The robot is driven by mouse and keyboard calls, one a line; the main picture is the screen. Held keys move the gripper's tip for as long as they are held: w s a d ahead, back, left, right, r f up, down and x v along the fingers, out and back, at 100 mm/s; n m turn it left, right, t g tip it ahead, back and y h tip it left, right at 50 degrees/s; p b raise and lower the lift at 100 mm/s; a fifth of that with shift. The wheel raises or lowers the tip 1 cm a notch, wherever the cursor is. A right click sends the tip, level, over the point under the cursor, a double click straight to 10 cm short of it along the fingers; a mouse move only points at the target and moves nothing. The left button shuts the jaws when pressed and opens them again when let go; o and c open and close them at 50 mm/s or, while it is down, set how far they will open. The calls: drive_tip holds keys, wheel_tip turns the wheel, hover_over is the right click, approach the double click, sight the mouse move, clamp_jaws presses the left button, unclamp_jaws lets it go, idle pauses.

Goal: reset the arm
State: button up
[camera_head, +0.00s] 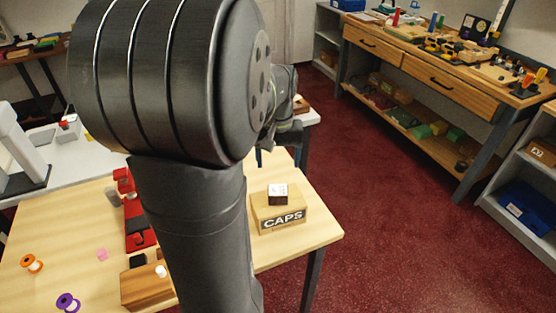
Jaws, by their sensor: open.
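My own dark arm fills the middle of the head view, with a large rounded joint at the top and a thick link below it. A smaller part of my arm shows just right of the joint. My gripper's fingers do not show; the arm may hide them. The light wooden table (79,207) lies behind and around the arm, and its middle is hidden by the link.
A box marked CAPS (281,219), with a small dark-and-white block (278,193) on it, stands right of the link. Left are a red device (136,222), a wooden block (146,287), an orange spool (32,264) and a purple spool (68,303).

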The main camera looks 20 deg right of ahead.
sight(278, 190)
drive_tip(key=shift+f, duration=4.65)
drive_tip(key=shift+f, duration=0.1)
